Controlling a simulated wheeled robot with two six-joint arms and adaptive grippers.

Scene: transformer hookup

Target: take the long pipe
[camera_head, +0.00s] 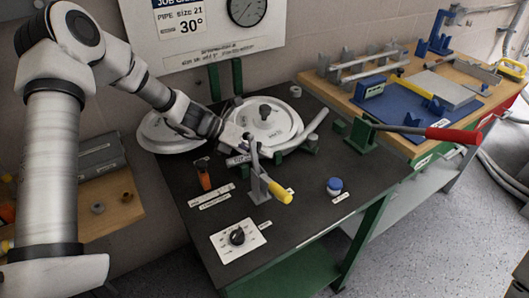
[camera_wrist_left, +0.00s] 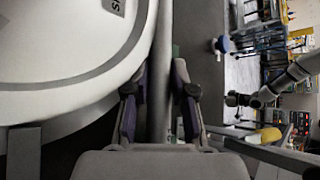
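A long light grey pipe (camera_head: 308,130) lies along the front right edge of the round white disc (camera_head: 268,122) on the dark bench. In the left wrist view the pipe (camera_wrist_left: 161,75) runs straight up the picture beside the disc's edge (camera_wrist_left: 75,55). My left gripper (camera_head: 243,148) is at the pipe's near left end. In the left wrist view its two fingers (camera_wrist_left: 160,95) stand close on either side of the pipe and look shut on it. A white arm with a dark gripper (camera_wrist_left: 242,99), seemingly my right, shows small at the right; its fingers are unclear.
A lever with a yellow handle (camera_head: 279,192) stands just in front of my left gripper. An orange-topped item (camera_head: 204,176), a blue button (camera_head: 334,186) and a dial panel (camera_head: 238,238) are on the bench. A red-handled lever (camera_head: 440,134) reaches out at the right. The far table has more grey pipes (camera_head: 368,68) on a rack.

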